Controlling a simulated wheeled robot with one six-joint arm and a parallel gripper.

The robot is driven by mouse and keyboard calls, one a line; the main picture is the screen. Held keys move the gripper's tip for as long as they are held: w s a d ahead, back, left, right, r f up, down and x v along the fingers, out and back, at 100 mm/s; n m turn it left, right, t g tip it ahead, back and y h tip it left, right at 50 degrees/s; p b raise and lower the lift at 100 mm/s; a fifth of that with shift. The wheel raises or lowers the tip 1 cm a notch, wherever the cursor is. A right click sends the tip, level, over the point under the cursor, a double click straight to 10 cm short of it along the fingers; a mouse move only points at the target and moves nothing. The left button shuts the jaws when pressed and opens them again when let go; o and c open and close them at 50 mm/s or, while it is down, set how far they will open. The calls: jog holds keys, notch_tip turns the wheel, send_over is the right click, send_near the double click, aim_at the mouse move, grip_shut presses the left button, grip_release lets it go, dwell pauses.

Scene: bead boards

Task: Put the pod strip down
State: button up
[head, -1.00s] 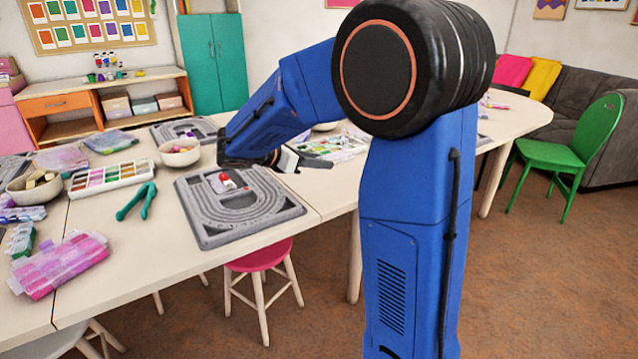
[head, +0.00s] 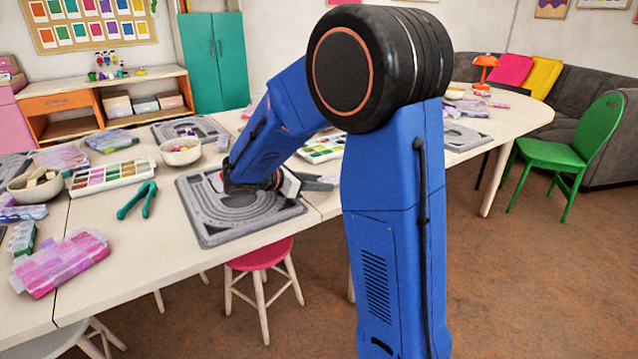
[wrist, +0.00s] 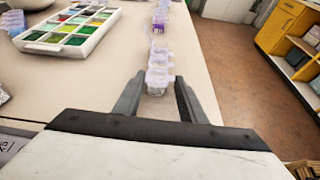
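The pod strip (wrist: 158,76) is a row of small clear, lilac-tinted pods. In the wrist view its near end sits between the fingertips of my gripper (wrist: 160,86), and the row runs straight away from me. The two fingers stand close on both sides of the nearest pod and appear shut on it. I cannot tell whether the strip touches the table. In the head view my gripper (head: 316,183) points right, just past the right side of the grey bead board (head: 215,232). The strip is hidden behind my arm there.
A white bead palette (wrist: 98,37) lies left of the strip; the table edge and open floor are right of it. In the head view, a bowl (head: 180,156), green pliers (head: 137,199) and another palette (head: 112,175) lie left of the board.

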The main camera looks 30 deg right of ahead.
jog(key=shift+o, duration=1.2)
jog(key=shift+a, duration=0.1)
jog(key=v, duration=1.1)
jog(key=shift+a+r, duration=0.2)
jog(key=s+m+y, duration=0.1)
jog(key=s, duration=0.1)
jog(key=s+d+m+y, duration=0.1)
jog(key=s, duration=0.2)
jog(key=s+d+m+y, duration=0.1)
jog(key=s, duration=0.2)
jog(key=shift+s+d+f+m+g, duration=0.15)
jog(key=shift+d+f+m+g, duration=0.05)
jog(key=shift+f+m+g, duration=0.1)
jog(key=s+a+f+m+t+y, duration=0.1)
jog(key=s+a+m+y, duration=0.1)
jog(key=s+m, duration=0.3)
jog(key=s+a+f+m+t+y, duration=0.2)
jog(key=s+a+m+y, duration=0.1)
jog(key=s, duration=0.6)
jog(key=s+a+f+m+t+y, duration=0.1)
jog(key=s+a+m+t+y, duration=0.1)
jog(key=s+m+y, duration=0.3)
jog(key=s+m, duration=0.1)
jog(key=s, duration=0.1)
jog(key=shift+s+a+f+m+y, duration=0.25)
jog(key=shift+s+f+m+y, duration=0.05)
jog(key=shift+f, duration=0.1)
